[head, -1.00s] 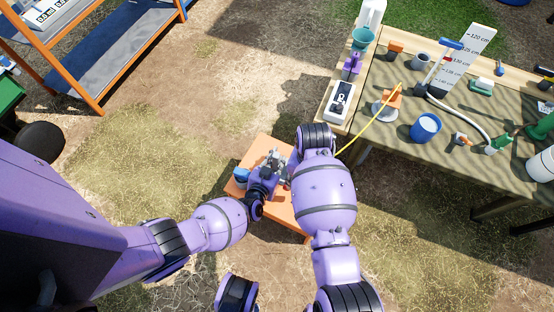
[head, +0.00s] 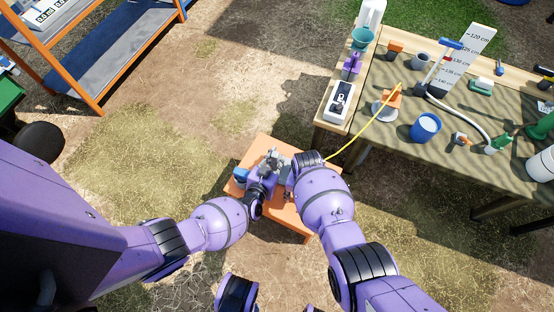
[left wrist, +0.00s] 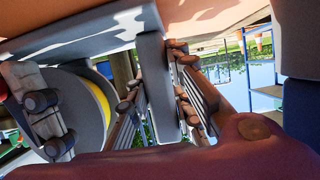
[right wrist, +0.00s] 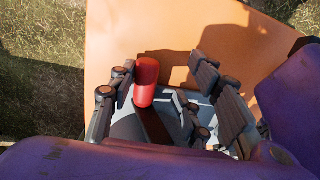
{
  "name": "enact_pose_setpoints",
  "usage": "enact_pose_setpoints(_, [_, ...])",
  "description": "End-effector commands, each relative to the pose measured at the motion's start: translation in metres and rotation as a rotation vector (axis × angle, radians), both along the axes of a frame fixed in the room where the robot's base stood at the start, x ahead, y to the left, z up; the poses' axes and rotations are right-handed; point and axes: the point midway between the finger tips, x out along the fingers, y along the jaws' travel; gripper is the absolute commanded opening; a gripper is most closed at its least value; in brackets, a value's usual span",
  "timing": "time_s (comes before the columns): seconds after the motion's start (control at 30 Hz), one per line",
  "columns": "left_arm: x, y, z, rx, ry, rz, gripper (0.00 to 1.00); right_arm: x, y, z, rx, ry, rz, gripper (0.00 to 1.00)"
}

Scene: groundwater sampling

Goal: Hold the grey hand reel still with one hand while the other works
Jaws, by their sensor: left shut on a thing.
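The grey hand reel (left wrist: 72,90), with yellow line wound on it, is at the orange low table (head: 290,222); in the head view my arms largely cover it. My left gripper (left wrist: 160,88) is shut on an upright grey bar of the reel. In the right wrist view, a red knob (right wrist: 146,82) stands above grey parts of the reel. My right gripper (right wrist: 166,88) is open, with its fingers on either side of the knob and the knob closer to the left finger. A gap shows beside the knob; whether the left finger touches it I cannot tell.
A yellow line (head: 365,135) runs up to an orange piece (head: 394,101) on the cloth-covered worktable (head: 400,155). A blue cup (head: 426,128), a scale board (head: 474,50) and several tools stand there. An orange-framed shelf (head: 83,85) is upper left, with open ground between.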

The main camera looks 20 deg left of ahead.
Motion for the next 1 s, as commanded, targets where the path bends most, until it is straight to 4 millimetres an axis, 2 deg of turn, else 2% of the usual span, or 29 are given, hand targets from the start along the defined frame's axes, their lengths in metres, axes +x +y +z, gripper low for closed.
enact_pose_setpoints(0.07, [-0.001,-0.003,-0.001,-0.003,0.004,-0.003,0.0,0.002,0.013,0.004,0.005,-0.005,0.003,0.42])
enact_pose_setpoints(0.37, [-0.001,-0.005,-0.001,-0.005,0.005,-0.004,0.0,0.002,0.012,0.028,0.008,-0.006,0.001,0.42])
enact_pose_setpoints(0.47, [-0.001,-0.005,-0.001,-0.005,0.005,-0.005,0.0,0.002,0.012,0.043,0.008,-0.007,0.001,0.42])
enact_pose_setpoints(0.77, [-0.001,-0.005,-0.001,-0.006,0.005,-0.006,0.0,0.002,0.013,0.102,0.01,-0.007,0.001,0.42])
enact_pose_setpoints(0.8, [-0.001,-0.005,-0.001,-0.006,0.005,-0.006,0.0,-0.002,0.009,0.102,0.011,-0.003,-0.003,0.42])
enact_pose_setpoints(1.0, [-0.001,-0.005,-0.001,-0.006,0.005,-0.006,0.0,-0.027,-0.012,0.072,0.061,-0.031,-0.052,0.42])
